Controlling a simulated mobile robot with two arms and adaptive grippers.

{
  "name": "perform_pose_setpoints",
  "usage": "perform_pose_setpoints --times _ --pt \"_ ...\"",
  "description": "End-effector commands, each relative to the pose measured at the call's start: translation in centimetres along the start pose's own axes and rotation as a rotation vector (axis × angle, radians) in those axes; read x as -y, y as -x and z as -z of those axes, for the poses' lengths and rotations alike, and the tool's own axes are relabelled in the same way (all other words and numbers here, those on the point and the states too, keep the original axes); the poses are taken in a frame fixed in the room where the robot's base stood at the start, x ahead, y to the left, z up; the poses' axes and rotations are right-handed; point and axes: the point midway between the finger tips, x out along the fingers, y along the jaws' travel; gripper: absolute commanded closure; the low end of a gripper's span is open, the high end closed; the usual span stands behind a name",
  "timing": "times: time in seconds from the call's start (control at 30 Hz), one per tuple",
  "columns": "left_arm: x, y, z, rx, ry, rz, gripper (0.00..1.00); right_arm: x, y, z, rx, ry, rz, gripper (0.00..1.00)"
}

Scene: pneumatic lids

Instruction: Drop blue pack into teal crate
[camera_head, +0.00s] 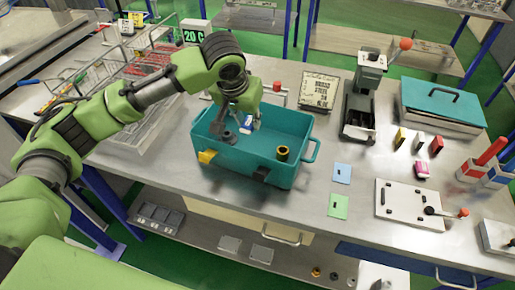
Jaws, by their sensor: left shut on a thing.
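The teal crate (236,168) stands open on the steel bench, with a yellow latch and a dark latch on its front side. My left gripper (244,124) reaches down over the crate's opening. It is shut on the small blue and white pack (250,121), held over or within the crate; I cannot tell how far below the rim it is. The gripper's own parts hide some of the pack. My right gripper is not in view.
A yellow-black round piece (283,153) shows at the crate's front right. A teal lid (442,103) lies at the right rear. A dark press with a red knob (405,44) stands behind. Blue (342,174) and green (338,207) cards lie right of the crate, with bare steel around.

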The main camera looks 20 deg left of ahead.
Motion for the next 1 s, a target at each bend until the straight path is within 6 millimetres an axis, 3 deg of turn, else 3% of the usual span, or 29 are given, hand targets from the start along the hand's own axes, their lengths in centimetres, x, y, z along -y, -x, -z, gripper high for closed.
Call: perform_pose_setpoints --times 0.13,0.17,0.2,0.23,0.67,1.0 --pt "0.0 0.1 0.0 0.0 0.0 0.0 0.92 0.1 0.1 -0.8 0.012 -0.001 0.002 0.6" --pt "0.0 0.1 0.0 0.0 0.0 0.0 0.69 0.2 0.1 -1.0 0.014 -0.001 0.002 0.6" --pt "0.0 0.1 0.0 0.0 0.0 0.0 0.59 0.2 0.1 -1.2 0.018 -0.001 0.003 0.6" --pt "0.0 0.1 0.0 0.0 0.0 0.0 0.58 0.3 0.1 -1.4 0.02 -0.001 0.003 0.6" --pt "0.0 0.9 0.1 -0.001 0.0 -0.001 0.58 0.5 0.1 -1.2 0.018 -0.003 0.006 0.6" --pt "0.0 7.6 0.1 -0.004 -0.002 -0.001 0.58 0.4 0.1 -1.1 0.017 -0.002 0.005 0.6"
